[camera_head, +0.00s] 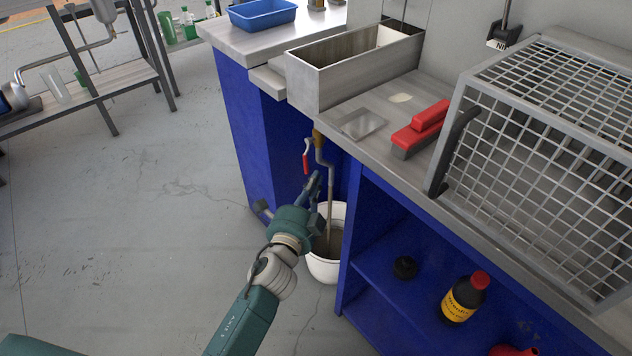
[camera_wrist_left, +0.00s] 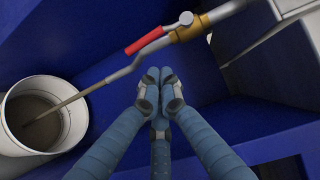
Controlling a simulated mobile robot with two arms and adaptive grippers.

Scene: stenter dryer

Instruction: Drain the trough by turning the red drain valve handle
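The metal trough (camera_head: 318,88) sits on the counter, and its inside is only partly visible. Below it, a brass drain valve has a red handle (camera_head: 306,161), which hangs down in the head view; the handle also shows in the wrist view (camera_wrist_left: 143,40). A thin line runs from the valve's spout into a white bucket (camera_head: 322,270) holding murky liquid; I cannot tell how much is pipe or stream. The bucket is at the left of the wrist view (camera_wrist_left: 76,128). My left gripper (camera_head: 316,182) is just below the handle, apart from it, with fingertips together (camera_wrist_left: 160,74) and empty.
A blue cabinet (camera_head: 245,150) stands left of the valve, and an open blue shelf with a dark bottle (camera_head: 463,300) is to the right. A red-handled block (camera_head: 420,128) and a wire cage (camera_head: 540,160) stand on the counter.

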